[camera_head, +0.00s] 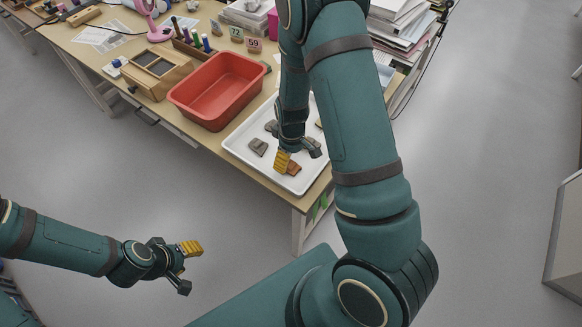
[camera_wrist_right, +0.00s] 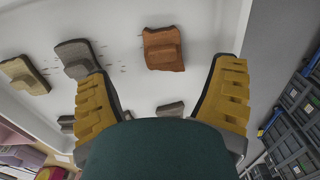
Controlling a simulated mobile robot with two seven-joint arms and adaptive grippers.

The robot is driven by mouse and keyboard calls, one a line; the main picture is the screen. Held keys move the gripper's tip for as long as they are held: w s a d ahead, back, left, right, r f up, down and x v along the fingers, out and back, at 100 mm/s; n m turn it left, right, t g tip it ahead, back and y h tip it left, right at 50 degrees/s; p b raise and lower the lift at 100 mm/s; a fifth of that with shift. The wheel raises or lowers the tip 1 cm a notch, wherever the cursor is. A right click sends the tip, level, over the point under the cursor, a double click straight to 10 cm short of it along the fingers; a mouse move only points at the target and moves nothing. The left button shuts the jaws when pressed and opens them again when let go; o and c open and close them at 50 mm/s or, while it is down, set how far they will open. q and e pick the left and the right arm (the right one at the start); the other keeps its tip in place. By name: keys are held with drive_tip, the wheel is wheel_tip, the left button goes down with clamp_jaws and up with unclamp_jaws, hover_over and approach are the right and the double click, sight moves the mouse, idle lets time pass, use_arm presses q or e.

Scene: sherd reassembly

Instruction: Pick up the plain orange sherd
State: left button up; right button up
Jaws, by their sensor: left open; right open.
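The plain orange sherd (camera_head: 294,169) lies on the white tray (camera_head: 237,146), near its front corner, partly hidden by my right gripper in the head view. In the right wrist view the orange sherd (camera_wrist_right: 163,48) is whole, with a raised block on its face. My right gripper (camera_head: 298,158) is open and points down above the tray. In the right wrist view its fingers (camera_wrist_right: 162,70) stand apart with nothing between them, and the orange sherd lies beyond the gap, apart from both. My left gripper (camera_head: 187,267) is open and empty, over the floor at lower left.
A grey sherd (camera_head: 258,147) lies left of the gripper on the tray. The right wrist view shows a grey-brown sherd (camera_wrist_right: 75,52) by the left finger and a tan one (camera_wrist_right: 23,75). A red basin (camera_head: 218,90) stands beside the tray; paper stacks (camera_head: 398,42) stand behind.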

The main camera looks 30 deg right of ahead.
sight(291, 164)
wheel_tip(291, 164, down, 5)
drive_tip(key=shift+a+r+b, duration=0.15)
drive_tip(key=shift+r+b, duration=0.05)
drive_tip(key=shift+b, duration=0.3)
drive_tip(key=c, duration=1.3)
